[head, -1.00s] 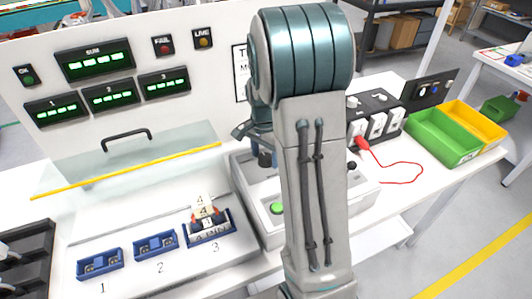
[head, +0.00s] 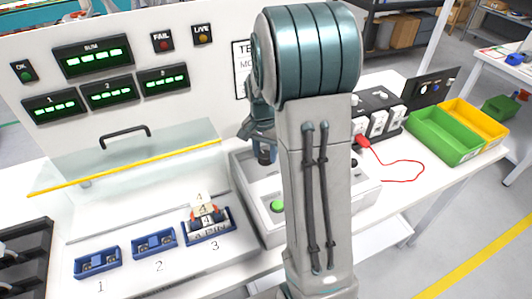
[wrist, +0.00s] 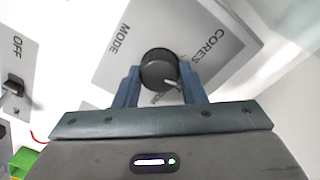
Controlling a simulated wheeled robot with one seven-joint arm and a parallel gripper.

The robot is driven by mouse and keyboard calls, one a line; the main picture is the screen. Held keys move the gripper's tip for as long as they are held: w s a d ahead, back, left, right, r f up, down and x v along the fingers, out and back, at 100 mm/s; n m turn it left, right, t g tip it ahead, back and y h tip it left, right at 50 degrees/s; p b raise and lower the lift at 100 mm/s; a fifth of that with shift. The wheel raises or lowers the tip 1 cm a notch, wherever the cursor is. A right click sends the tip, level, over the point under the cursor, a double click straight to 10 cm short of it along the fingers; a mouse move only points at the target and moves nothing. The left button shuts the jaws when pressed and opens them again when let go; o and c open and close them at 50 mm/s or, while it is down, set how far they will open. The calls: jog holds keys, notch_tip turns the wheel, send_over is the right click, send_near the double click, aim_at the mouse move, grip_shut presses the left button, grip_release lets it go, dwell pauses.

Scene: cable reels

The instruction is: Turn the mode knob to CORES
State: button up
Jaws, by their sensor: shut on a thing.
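The mode knob (wrist: 158,66) is a round black knob in the wrist view, with a white pointer line toward the lower right. It sits on a grey plate (wrist: 112,75) printed MODE at the left and CORES at the upper right. The pointer lies below the CORES print, not directly at it. Another label under the knob is partly hidden. My gripper (wrist: 160,80) is shut on the knob, with one blue finger on each side. In the head view my gripper (head: 263,152) is low over the tester box, partly behind my arm, and the knob cannot be made out.
A green button (head: 278,207) is on the front of the tester box. A switch marked OFF (wrist: 13,85) is left in the wrist view. Blue numbered holders (head: 98,262) lie left, and a raised clear guard with a yellow edge (head: 130,168) stands behind them. Green (head: 445,150) and yellow bins are right.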

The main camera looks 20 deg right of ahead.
aim_at(263, 155)
jog(key=n+b, duration=0.1)
jog(key=n, duration=0.3)
jog(key=shift+n, duration=0.3)
jog(key=shift+n+b, duration=0.75)
jog(key=shift+n, duration=1.45)
jog(key=o, duration=1)
notch_tip(263, 155, up, 14)
jog(key=shift+a+b, duration=0.3)
jog(key=shift+a, duration=0.05)
